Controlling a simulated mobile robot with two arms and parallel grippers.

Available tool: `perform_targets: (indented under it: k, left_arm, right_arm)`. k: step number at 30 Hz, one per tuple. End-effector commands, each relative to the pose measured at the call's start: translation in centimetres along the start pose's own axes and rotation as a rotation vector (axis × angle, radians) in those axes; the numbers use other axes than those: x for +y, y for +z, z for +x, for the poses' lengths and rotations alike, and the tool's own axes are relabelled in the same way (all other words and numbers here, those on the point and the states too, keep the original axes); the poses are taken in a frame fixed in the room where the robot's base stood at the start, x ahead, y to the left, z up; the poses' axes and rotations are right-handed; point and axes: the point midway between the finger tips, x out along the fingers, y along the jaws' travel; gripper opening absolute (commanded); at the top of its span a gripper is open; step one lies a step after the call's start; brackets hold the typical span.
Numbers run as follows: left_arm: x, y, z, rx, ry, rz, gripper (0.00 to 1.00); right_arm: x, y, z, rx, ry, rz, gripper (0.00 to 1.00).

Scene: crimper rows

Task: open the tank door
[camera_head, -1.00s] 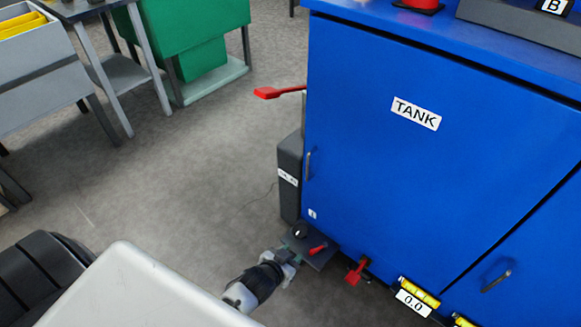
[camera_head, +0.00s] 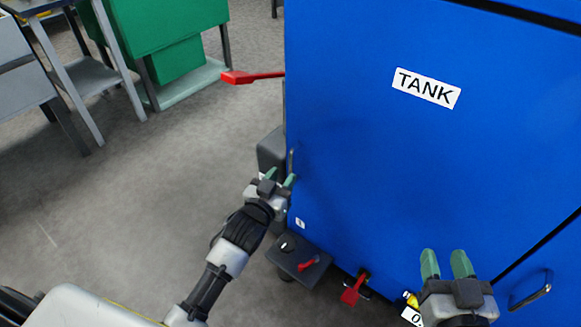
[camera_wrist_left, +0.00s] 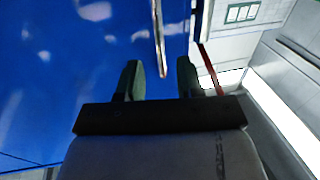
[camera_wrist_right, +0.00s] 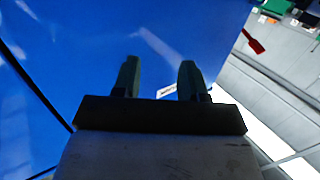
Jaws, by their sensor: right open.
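The blue tank door (camera_head: 375,150) carries a white TANK label (camera_head: 426,88) and is shut. Its slim grey handle (camera_head: 291,163) is at the door's left edge; it also shows in the left wrist view (camera_wrist_left: 158,40), ahead of and between the fingers. My left gripper (camera_head: 281,179) is open just below and left of the handle, not closed on it. Its fingers show apart in the left wrist view (camera_wrist_left: 160,82). My right gripper (camera_head: 447,264) is open and empty in front of the door's lower right part; its fingers are apart in the right wrist view (camera_wrist_right: 158,82).
A red lever (camera_head: 250,77) sticks out left of the cabinet. A small dark platform (camera_head: 300,262) with a red lever and another red lever (camera_head: 354,290) sit low. A second door handle (camera_head: 531,297) is at lower right. Open floor lies left.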

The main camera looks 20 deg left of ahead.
Motion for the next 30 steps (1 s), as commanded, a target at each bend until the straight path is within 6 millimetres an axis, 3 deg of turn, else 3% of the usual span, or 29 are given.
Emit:
perform_targets:
  k: [10,24,25,30]
  left_arm:
    - [0.0,0.1,4.4,0.000,0.000,-0.001,0.37]
    - [0.0,0.1,5.3,-0.002,0.001,-0.001,0.37]
    - [0.0,0.1,5.3,-0.002,0.001,-0.001,0.35]
    - [0.0,0.1,5.3,-0.002,0.000,-0.001,0.09]
  right_arm:
    - [-0.7,-3.5,0.0,0.300,-0.017,0.007,0.43]
    - [-0.8,-4.6,-0.3,0.377,-0.021,0.010,0.43]
    - [-0.8,-4.6,-0.3,0.377,-0.021,0.009,0.43]
    - [-0.8,-4.6,-0.3,0.376,-0.020,0.009,0.43]
